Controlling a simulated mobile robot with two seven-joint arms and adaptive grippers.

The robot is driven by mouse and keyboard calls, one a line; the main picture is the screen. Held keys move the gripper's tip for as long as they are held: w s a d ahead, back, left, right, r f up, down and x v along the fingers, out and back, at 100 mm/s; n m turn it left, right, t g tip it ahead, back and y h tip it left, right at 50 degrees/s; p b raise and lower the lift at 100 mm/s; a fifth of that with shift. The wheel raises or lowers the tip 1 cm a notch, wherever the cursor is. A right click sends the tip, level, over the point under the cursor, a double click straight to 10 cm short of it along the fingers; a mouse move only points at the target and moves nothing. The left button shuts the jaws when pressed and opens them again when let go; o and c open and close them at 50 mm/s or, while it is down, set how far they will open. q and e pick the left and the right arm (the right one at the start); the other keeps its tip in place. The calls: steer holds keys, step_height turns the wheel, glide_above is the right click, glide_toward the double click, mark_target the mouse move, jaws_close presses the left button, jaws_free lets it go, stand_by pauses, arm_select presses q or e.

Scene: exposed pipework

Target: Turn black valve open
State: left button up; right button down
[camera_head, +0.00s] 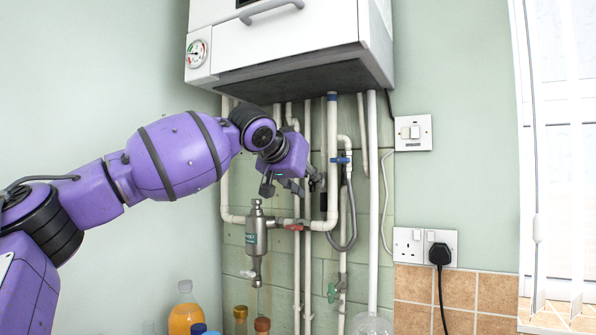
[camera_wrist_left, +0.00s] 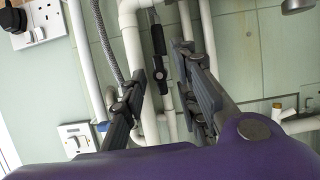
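The black valve's handle (camera_wrist_left: 158,62) shows in the left wrist view as a dark, narrow lever on a thin pipe, lying roughly along it. In the head view a small dark piece (camera_head: 323,201) among the pipes seems to be the same handle. My left gripper (camera_head: 284,186) is in front of the pipes below the boiler and partly hides them. In the left wrist view my left gripper (camera_wrist_left: 160,78) is open, with its fingers apart on either side of the handle's line. I see no contact with the handle. My right gripper is not in view.
A white boiler (camera_head: 290,45) hangs just above the arm. A metal filter (camera_head: 257,232), a red-handled valve (camera_head: 295,227), a blue valve (camera_head: 341,160) and a green valve (camera_head: 332,292) sit among close pipes. Bottles (camera_head: 186,312) stand below. Sockets (camera_head: 425,245) are at right.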

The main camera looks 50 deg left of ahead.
arm_select(q)
steer(key=v, duration=1.1)
steer(key=shift+s, duration=0.15)
